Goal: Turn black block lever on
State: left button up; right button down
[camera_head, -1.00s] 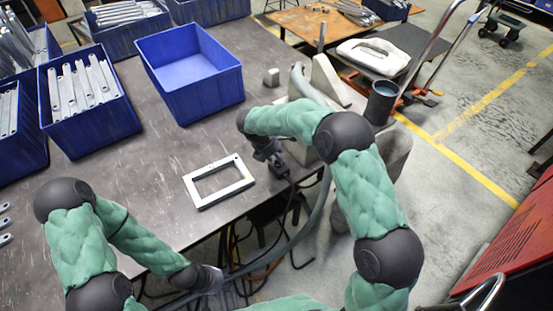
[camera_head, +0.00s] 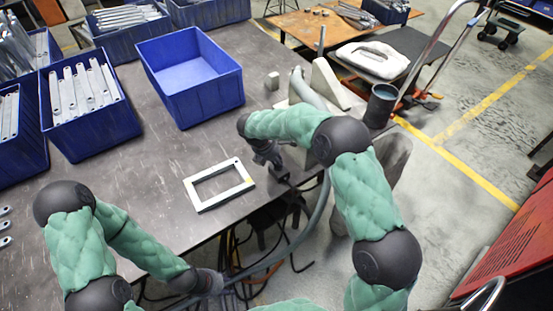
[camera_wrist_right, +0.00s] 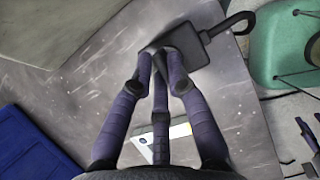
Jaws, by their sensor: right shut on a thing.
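The black block (camera_wrist_right: 207,48) shows in the right wrist view, with a hooked black lever (camera_wrist_right: 236,25) sticking out of its upper right side. My right gripper (camera_wrist_right: 166,60) has its purple-grey fingers closed together on the block's left part, which they partly hide. In the head view my right gripper (camera_head: 272,160) is at the front table edge, right of the pale frame; the block is small and dark there, and its lever cannot be made out. My left gripper (camera_head: 208,282) hangs low in front of the table, away from the block; its fingers are unclear.
A pale rectangular frame (camera_head: 220,185) lies on the table (camera_head: 150,165) left of my right gripper. An empty blue bin (camera_head: 185,105) and bins of metal brackets stand behind. A grey hose (camera_head: 312,205) and cables hang by the table edge.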

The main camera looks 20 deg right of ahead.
jog(key=m+g+p, duration=0.1)
jog(key=m+p, duration=0.2)
jog(key=shift+r+p, duration=0.1)
jog(key=shift+p, duration=0.25)
jog(key=m+p, duration=0.1)
jog(key=m, duration=0.1)
jog(key=m+g+p, duration=0.1)
jog(key=m, duration=0.1)
jog(key=shift+w+d+g, duration=0.15)
jog(key=shift+g, duration=0.15)
jog(key=m+p, duration=0.1)
jog(key=m, duration=0.1)
jog(key=m+g+p, duration=0.1)
jog(key=m, duration=0.1)
jog(key=shift+d+m+g+y, duration=0.15)
jog(key=shift+m+g+y, duration=0.15)
jog(key=shift+y, duration=0.1)
jog(key=m+y, duration=0.1)
jog(key=m, duration=0.1)
jog(key=m+g+p, duration=0.1)
jog(key=m, duration=0.2)
jog(key=shift+d+m+y, duration=0.15)
jog(key=shift+m+y, duration=0.15)
jog(key=shift+y, duration=0.1)
jog(key=c, duration=1.2)
grip_release()
jog(key=v, duration=1.1)
jog(key=shift+w+r, duration=0.35)
